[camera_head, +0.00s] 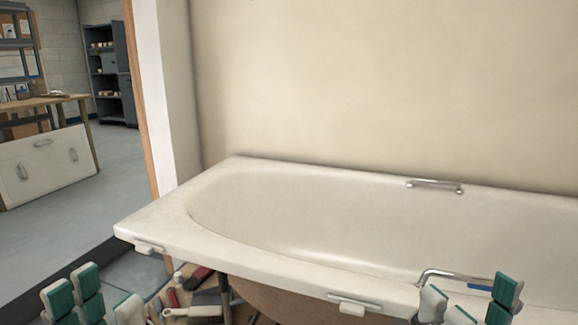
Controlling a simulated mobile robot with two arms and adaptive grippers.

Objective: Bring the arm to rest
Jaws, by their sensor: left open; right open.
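My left gripper (103,302) shows at the bottom left edge, with teal-padded fingers spread apart and nothing seen between them. It is in front of and below the left end of the white bathtub (185,215). My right gripper (468,304) shows at the bottom right, in front of the tub's near rim, with its fingers apart. A bent chrome bar (445,273) with a blue part (480,287) lies just behind and above the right fingers. I cannot tell whether they touch. Both arms are mostly out of view below.
The tub has a chrome handle (435,184) on its far rim, against a bare beige wall (380,80). Tools, including a red-handled one (173,298), lie below the tub's near left side. A workbench (45,150) and dark shelf (110,70) stand far left, with clear floor (125,185) nearby.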

